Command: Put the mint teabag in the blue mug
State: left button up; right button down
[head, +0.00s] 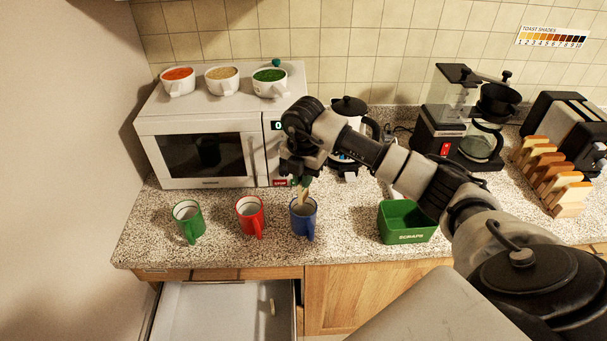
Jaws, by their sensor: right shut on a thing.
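The blue mug (304,220) stands upright on the speckled counter, to the right of the red mug (250,216) and the green mug (189,221). My right gripper (304,182) points down just above the blue mug and is shut on a small beige teabag (303,198). The teabag hangs at the mug's mouth; I cannot tell how far inside the rim it reaches. A green tag on a cup (275,63) shows at the top of the microwave. My left gripper is not in view.
A white microwave (205,110) stands behind the mugs with several small cups on it. A green scraps bin (407,222) is to the right of the blue mug. Toast racks and a coffee maker (455,130) stand farther right. An open drawer (220,310) is below the counter.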

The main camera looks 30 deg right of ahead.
aim_at(303, 193)
jog(key=shift+f+b, duration=2.25)
jog(key=shift+f, duration=1.15)
jog(key=c, duration=1.1)
grip_release()
jog(key=shift+r, duration=0.5)
notch_tip(303, 193, up, 10)
jog(key=b, duration=0.2)
jog(key=shift+b, duration=0.4)
jog(key=shift+f, duration=0.1)
